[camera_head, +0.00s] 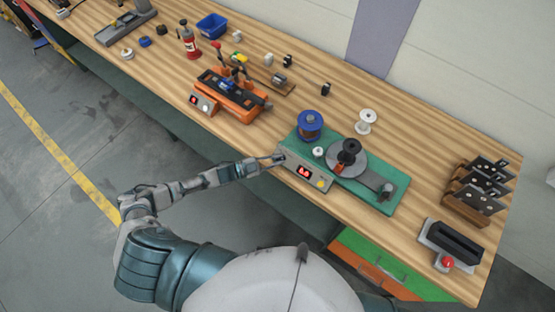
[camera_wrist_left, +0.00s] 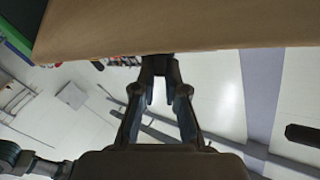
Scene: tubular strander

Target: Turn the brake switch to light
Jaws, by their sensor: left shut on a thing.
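My left gripper (camera_head: 279,158) reaches the panel's left end and is shut on the brake switch there. The gripper hides the switch in the head view, so its setting cannot be read. In the left wrist view my left gripper's fingers (camera_wrist_left: 160,92) close around a small dark part at the edge of a tan surface. My right gripper is in neither view.
On the base stand a blue spool (camera_head: 311,125) and a grey disc with a black spool (camera_head: 349,152). An orange device (camera_head: 228,97) is to the left on the bench (camera_head: 415,145). A red button (camera_head: 447,262) sits at the front right. Grey floor lies left.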

